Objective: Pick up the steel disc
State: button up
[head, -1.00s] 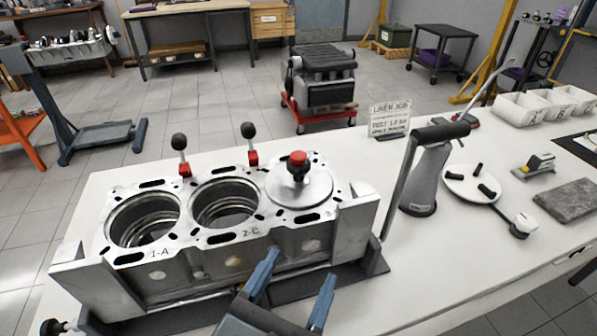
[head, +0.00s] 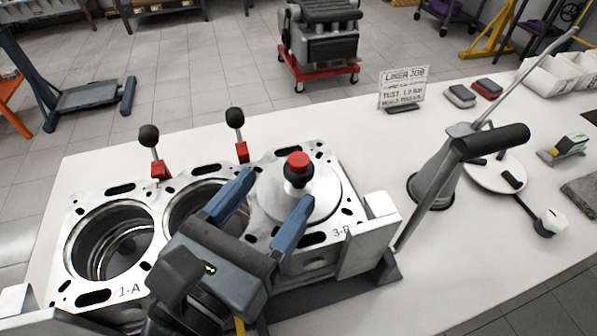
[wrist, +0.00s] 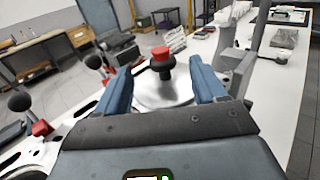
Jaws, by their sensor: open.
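The steel disc (head: 268,199) lies flat over the third bore, at the right end of the engine block (head: 87,297). A black knob with a red top (head: 298,163) stands up from its middle. My gripper (head: 276,197) is open and empty, above the block on the near side of the knob. Its two blue fingers reach toward the disc, one on each side of the knob in the picture. In the wrist view the disc (wrist: 163,92) and its red-topped knob (wrist: 161,53) show between the spread fingers (wrist: 168,78). Whether a finger touches the disc I cannot tell.
Two black-knobbed levers with red bases (head: 149,137) (head: 235,119) rise behind the block. A grey press with a long black-gripped handle (head: 490,143) stands close on the right. A sign (head: 404,88) stands behind. The white bench (head: 340,125) is clear between.

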aim_at(294, 168)
jog(key=x, duration=0.7)
jog(key=shift+r, duration=0.15)
jog(key=shift+s, duration=0.1)
grip_shut()
dwell(0.4)
